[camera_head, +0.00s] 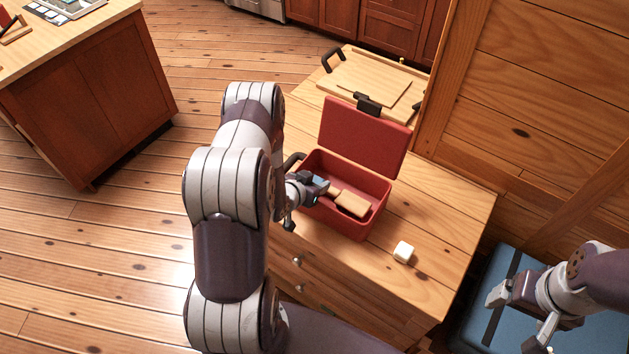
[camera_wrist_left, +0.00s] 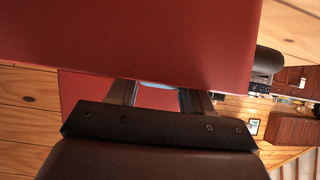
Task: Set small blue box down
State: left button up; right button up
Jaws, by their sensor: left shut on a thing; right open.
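My left gripper (camera_head: 310,191) is shut on the small blue box (camera_head: 320,182), at the left side of the open red box (camera_head: 374,187). The small blue box is mostly hidden by the gripper; a sliver of it (camera_wrist_left: 158,85) shows between the fingers in the left wrist view. I cannot tell whether it touches the red box. My right gripper (camera_head: 516,320) is open and empty at the lower right.
A wooden item (camera_head: 351,204) lies inside the red box. A white cube (camera_head: 403,251) sits on the wooden cabinet top (camera_head: 445,225), with bare room around it. A wooden tray (camera_head: 345,72) stands behind. A blue padded surface (camera_head: 485,280) is at right.

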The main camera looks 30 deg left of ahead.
pick_arm(q)
jog(key=shift+f+b, duration=0.35)
jog(key=shift+f, duration=0.1)
jog(key=shift+f, duration=0.1)
